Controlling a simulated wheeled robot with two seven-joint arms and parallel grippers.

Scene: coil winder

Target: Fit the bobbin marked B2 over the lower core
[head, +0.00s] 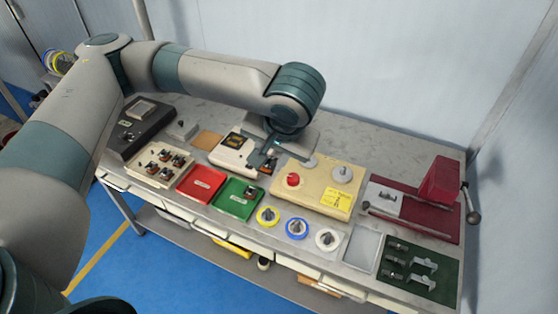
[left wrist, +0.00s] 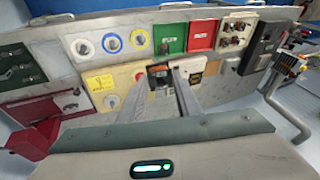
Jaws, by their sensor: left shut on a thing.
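My left gripper (head: 270,152) is shut on a small dark bobbin with a copper-orange side (head: 267,164), above the bench by the white instrument. In the left wrist view the bobbin (left wrist: 159,71) sits between the fingertips; no B2 mark is readable. More dark-and-copper bobbins stand in the cream tray (head: 150,176) at the left. One small dark part (head: 250,191) lies in the green tray (head: 232,208). The red press (head: 438,183) at the right has a pale plate (head: 383,200) with a small grey part on it; I cannot tell whether that is the lower core. My right gripper is out of view.
A beige machine (head: 325,196) with a red knob stands mid-bench, between the held bobbin and the press. A red tray (head: 201,184), an empty grey tray (head: 362,249) and a dark green mat (head: 440,286) with metal parts line the front.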

